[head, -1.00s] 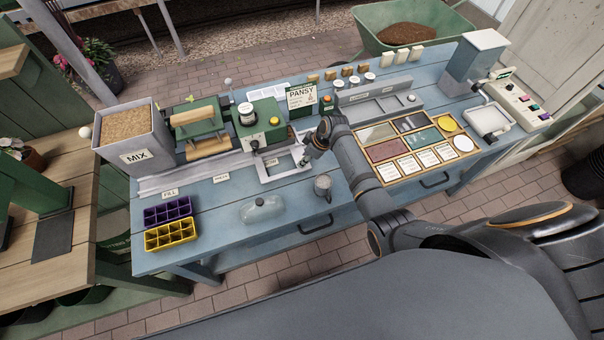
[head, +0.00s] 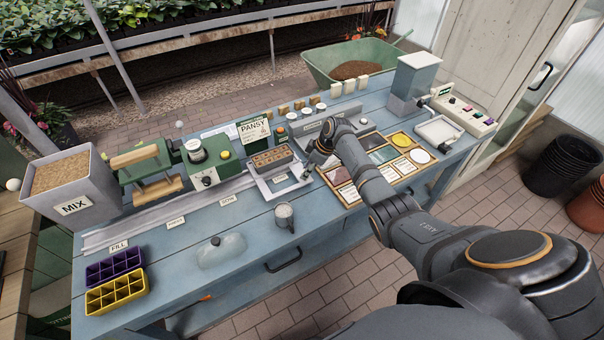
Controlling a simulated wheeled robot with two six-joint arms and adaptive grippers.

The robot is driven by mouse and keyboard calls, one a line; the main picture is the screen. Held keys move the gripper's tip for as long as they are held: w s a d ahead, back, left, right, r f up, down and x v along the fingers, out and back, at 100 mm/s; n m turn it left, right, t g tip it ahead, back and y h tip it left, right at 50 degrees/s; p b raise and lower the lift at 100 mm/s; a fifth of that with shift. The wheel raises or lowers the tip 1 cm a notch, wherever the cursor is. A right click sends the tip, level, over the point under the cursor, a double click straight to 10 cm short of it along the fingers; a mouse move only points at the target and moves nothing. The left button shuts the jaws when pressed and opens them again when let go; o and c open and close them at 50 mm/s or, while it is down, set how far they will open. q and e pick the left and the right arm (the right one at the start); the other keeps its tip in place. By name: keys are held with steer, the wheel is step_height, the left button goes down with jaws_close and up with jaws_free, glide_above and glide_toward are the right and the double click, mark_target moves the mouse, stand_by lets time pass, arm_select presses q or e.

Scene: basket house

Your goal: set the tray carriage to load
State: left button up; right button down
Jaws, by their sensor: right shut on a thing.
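The tray carriage (head: 262,185) is a pale grey frame on the long rail of the blue bench, to the right of the green seeder. A brown cell tray (head: 272,159) sits at its back. My right gripper (head: 310,165) is at the carriage's right end and is shut on it; the arm and fingers hide the exact hold. A small label (head: 280,178) shows at the carriage; I cannot read it. Labels for fill (head: 119,245), press (head: 176,222) and sow (head: 227,200) stand along the bench to the left. My left gripper is not in view.
The grey mix hopper (head: 72,190), roller press (head: 145,170) and green seeder (head: 208,164) line the rail. A mug (head: 284,216), clear lidded dish (head: 221,251) and purple and yellow trays (head: 116,290) stand in front. A sectioned wooden tray (head: 350,194) lies close right of the gripper.

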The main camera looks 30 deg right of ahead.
steer(key=shift+d, duration=0.2)
steer(key=c, duration=1.3)
jaws_free()
steer(key=o, duration=0.3)
steer(key=shift+d+f, duration=0.1)
steer(key=shift+d, duration=0.05)
steer(key=v, duration=1.2)
steer(key=shift+w, duration=0.1)
